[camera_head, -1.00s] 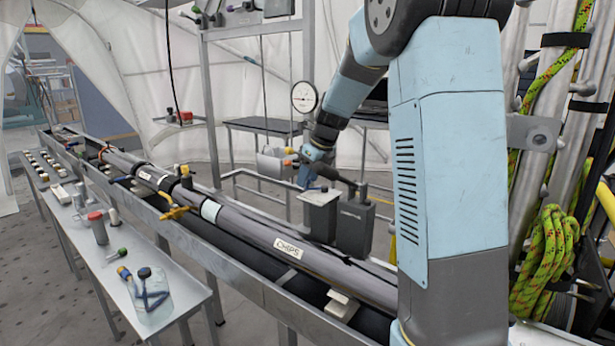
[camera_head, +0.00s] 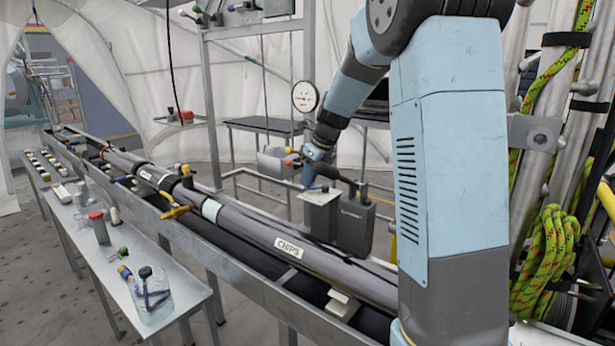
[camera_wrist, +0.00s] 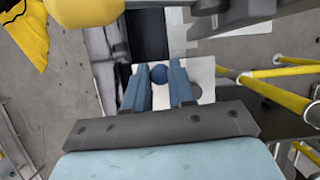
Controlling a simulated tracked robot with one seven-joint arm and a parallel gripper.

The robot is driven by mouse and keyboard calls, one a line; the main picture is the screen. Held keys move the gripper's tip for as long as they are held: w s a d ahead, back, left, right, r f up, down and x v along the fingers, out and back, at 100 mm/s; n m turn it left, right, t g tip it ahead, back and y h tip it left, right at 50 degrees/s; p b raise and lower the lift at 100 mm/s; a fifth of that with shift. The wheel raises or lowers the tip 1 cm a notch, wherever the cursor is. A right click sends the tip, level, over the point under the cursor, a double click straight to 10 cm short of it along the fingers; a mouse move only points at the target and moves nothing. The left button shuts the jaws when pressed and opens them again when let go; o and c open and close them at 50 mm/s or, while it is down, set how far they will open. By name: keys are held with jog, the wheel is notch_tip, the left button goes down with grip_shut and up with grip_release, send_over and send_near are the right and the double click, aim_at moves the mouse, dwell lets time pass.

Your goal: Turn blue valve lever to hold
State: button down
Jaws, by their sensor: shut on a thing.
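The blue valve lever's round blue knob (camera_wrist: 159,73) sits between the two blue-grey fingers of my gripper (camera_wrist: 158,82) in the wrist view. The fingers are shut on it near their tips. In the head view my gripper (camera_head: 309,178) points down at the light top of a grey box (camera_head: 321,212), where a small piece of the blue lever (camera_head: 323,188) shows. Much of the lever and its pivot is hidden by the gripper, so its exact angle cannot be told.
A long grey pipe labelled CHIPS (camera_head: 288,247) lies in a trough in front of the box. A dial gauge (camera_head: 305,97) stands behind my wrist. A yellow knob (camera_wrist: 85,8) and yellow rails (camera_wrist: 270,90) are near in the wrist view. A side bench (camera_head: 105,250) holds loose items.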

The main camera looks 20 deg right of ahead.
jog(key=s+n, duration=0.1)
jog(key=n, duration=0.1)
jog(key=n+g+y, duration=0.1)
jog(key=n, duration=0.1)
jog(key=shift+s+d, duration=0.2)
jog(key=shift+s, duration=0.2)
jog(key=shift+s+d+n+g+y, duration=0.15)
jog(key=shift+s+d+n+g, duration=0.2)
jog(key=shift+n, duration=0.7)
jog(key=shift+s+d+n+g+y, duration=0.15)
jog(key=shift+s+n+g, duration=0.25)
jog(key=shift+n, duration=0.65)
jog(key=c, duration=1)
grip_release()
jog(key=v, duration=1.3)
jog(key=shift+w+d+r, duration=0.15)
jog(key=shift+r, duration=0.15)
